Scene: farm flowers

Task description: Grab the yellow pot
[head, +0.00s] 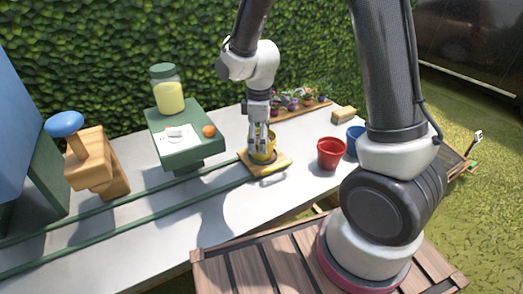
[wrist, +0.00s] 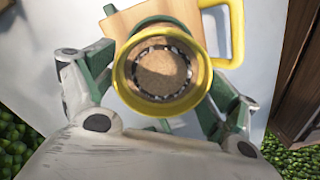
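The yellow pot (wrist: 124,92) is seen from above in the wrist view, with a round yellow rim and brown soil-like filling inside. In the head view the yellow pot (head: 271,146) stands on a small wooden board (head: 281,163), partly hidden behind my fingers. My gripper (head: 261,143) reaches down at the pot from above. In the wrist view my gripper (wrist: 161,85) has one green-padded finger on each side of the pot, close to its rim. Whether the pads press on the pot cannot be made out.
A yellow handle (wrist: 232,35) shows beside the pot. Green rails (head: 140,205) run left along the white table (head: 215,222). A red pot (head: 331,153) and blue pot (head: 354,139) stand to the right. A green stand (head: 190,155) with a jar (head: 168,93) is left; a flower tray (head: 300,106) is behind.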

